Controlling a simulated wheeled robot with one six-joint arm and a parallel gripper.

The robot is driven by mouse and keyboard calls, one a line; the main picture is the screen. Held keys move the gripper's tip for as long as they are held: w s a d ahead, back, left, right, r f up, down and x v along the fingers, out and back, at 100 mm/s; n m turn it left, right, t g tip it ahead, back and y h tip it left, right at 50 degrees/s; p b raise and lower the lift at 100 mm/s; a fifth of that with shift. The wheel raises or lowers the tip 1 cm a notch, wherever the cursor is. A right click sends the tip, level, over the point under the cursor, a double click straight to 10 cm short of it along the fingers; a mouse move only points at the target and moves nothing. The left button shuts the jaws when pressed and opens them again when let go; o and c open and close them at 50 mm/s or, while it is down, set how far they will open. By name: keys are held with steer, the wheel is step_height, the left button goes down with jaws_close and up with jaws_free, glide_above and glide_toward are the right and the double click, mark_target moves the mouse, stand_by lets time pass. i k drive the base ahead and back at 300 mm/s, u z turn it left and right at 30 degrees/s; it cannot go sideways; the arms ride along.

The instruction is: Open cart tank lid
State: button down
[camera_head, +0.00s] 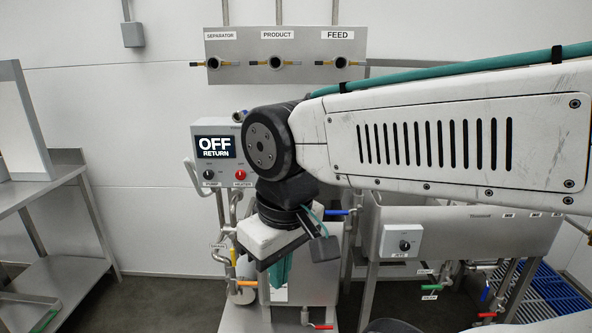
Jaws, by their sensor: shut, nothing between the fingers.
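The cart tank (318,277) is a steel box low in the middle of the head view, standing on a low cart base. My arm's wrist and gripper hang in front of it and cover its upper part. I cannot make out the lid or tell how it stands. My gripper (281,278) points down in front of the tank, shut and empty, with its teal fingers partly visible. I cannot tell whether it touches the tank.
A control box (217,154) reading "OFF RETURN" stands left of my wrist. A larger steel tank (450,235) with a switch box (401,242) stands right. A steel table (60,230) is left. Wall ports (276,62) are behind. Floor between table and cart is clear.

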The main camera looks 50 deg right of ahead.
mark_target(327, 191)
steer(key=z, duration=0.1)
steer(key=i, duration=0.85)
steer(key=z, duration=0.4)
